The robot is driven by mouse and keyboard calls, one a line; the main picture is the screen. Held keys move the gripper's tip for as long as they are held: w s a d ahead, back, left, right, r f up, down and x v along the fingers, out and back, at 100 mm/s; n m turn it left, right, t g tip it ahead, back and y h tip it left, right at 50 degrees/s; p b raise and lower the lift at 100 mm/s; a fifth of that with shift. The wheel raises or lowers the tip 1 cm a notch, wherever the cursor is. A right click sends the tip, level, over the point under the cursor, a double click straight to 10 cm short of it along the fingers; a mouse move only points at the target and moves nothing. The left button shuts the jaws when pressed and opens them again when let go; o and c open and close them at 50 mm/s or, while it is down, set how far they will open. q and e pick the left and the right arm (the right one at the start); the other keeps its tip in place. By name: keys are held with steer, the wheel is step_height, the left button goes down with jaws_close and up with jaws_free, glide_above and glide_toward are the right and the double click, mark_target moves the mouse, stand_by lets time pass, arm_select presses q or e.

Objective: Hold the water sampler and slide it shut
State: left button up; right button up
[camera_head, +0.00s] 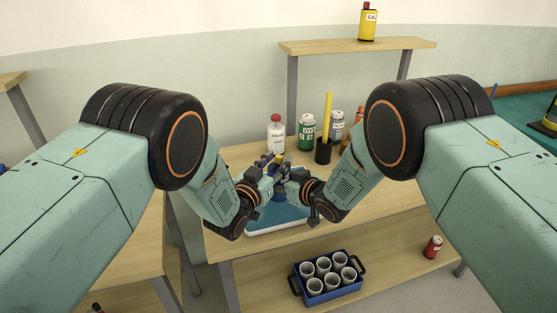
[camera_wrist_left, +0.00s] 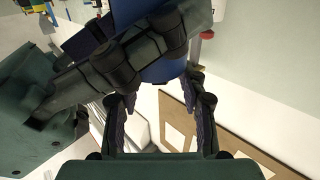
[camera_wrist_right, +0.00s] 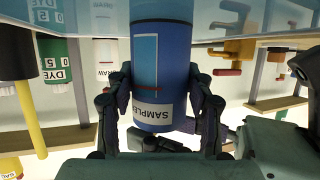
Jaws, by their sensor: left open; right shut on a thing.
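The water sampler is a blue cylinder with a window and a red line. It stands out in the right wrist view (camera_wrist_right: 175,75), appearing upside down there with a white label. My right gripper (camera_wrist_right: 161,88) is shut on its sides. In the left wrist view the sampler's blue body (camera_wrist_left: 165,70) is at the top, partly hidden by dark gripper links. My left gripper (camera_wrist_left: 157,98) is open, its fingertips close to the sampler; I cannot tell whether they touch it. In the head view the left gripper (camera_head: 264,182) and right gripper (camera_head: 290,182) meet and hide most of the sampler.
A blue-and-white tray (camera_head: 262,229) lies below the grippers on the wooden bench (camera_head: 375,217). Bottles (camera_head: 307,132) and a black holder with a yellow rod (camera_head: 323,151) stand behind. A crate of cups (camera_head: 322,294) and a red can (camera_head: 432,247) are lower in front.

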arm_select(q)
steer(key=shift+w+d, duration=0.35)
steer(key=shift+w, duration=0.3)
jaws_close()
stand_by(0.5)
